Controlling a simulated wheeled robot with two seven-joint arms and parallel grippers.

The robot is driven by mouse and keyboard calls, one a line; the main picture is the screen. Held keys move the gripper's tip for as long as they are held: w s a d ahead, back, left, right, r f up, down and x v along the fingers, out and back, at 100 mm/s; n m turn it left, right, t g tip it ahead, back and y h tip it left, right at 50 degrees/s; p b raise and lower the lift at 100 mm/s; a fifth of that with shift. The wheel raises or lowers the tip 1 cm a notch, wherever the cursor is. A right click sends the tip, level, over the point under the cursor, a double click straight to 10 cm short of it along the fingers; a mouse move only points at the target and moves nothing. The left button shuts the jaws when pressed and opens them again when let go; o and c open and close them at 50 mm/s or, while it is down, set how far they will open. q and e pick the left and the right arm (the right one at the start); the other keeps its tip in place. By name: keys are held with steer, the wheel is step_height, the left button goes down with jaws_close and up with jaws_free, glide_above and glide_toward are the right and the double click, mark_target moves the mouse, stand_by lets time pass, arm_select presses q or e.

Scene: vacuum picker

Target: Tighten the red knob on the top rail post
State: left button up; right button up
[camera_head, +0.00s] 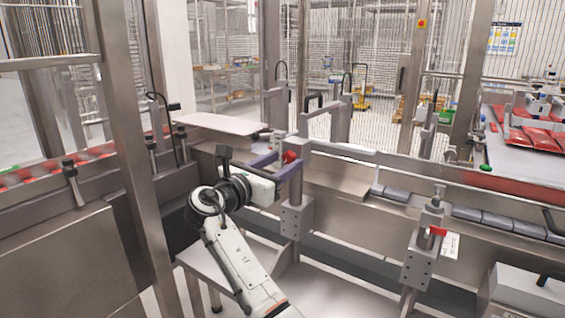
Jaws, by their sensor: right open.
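A red knob (289,157) sits near the top of a grey rail post (294,195) in the middle of the view. My right gripper (287,160) reaches in from below with its purple fingers apart. Its fingers appear to lie on either side of the red knob; whether they touch it I cannot tell. A second red knob (437,231) is on a shorter post (419,260) with a perforated block, to the right. My left gripper is not in view.
A steel frame upright (135,150) stands left of my arm. A conveyor rail with dark blocks (480,216) runs along the right. A flat pale plate (217,123) lies behind the gripper. Red packs (535,138) lie on a far-right machine.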

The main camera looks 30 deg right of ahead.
steer(key=shift+w+d, duration=0.1)
steer(key=shift+d, duration=0.15)
steer(key=c, duration=1)
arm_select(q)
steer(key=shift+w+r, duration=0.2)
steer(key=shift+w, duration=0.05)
arm_select(e)
steer(key=shift+c, duration=0.3)
